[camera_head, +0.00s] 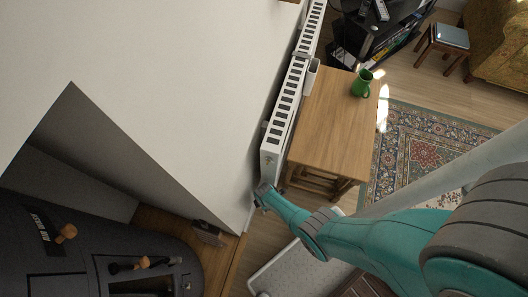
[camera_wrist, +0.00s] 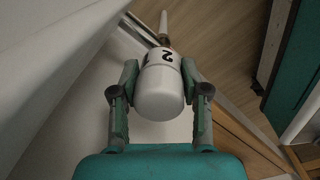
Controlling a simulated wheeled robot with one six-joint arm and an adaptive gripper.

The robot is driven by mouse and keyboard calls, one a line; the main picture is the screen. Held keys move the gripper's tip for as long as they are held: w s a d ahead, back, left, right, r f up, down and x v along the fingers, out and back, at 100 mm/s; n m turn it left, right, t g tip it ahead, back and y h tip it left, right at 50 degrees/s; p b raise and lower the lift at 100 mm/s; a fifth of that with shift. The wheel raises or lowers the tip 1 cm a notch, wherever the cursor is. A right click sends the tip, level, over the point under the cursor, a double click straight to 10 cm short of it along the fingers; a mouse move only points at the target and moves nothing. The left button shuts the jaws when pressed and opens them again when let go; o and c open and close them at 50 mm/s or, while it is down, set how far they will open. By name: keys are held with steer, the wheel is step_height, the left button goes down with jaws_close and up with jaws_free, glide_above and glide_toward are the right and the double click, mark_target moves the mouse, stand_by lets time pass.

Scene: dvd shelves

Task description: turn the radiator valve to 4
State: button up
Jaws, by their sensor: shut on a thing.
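The radiator valve (camera_wrist: 159,95) is a white rounded knob at the middle of the wrist view. A black digit that looks like a 2 shows on its upper side, turned on its side. I cannot see a 4 or a pointer mark. My gripper (camera_wrist: 160,82) is shut on the valve, with one finger on each side. In the head view my gripper (camera_head: 262,196) is at the near lower end of the white radiator (camera_head: 270,151). The valve cannot be made out there.
A wooden table (camera_head: 330,125) with a green jug (camera_head: 361,84) stands close beside the radiator. The white wall (camera_head: 185,70) is on the other side. A dark stove (camera_head: 85,245) is at lower left. A thin pipe (camera_wrist: 163,24) runs beyond the valve.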

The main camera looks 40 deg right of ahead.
steer(key=shift+n, duration=0.9)
steer(key=o, duration=1.1)
steer(key=shift+o, duration=0.2)
steer(key=shift+s+r, duration=0.2)
steer(key=shift+r, duration=5.75)
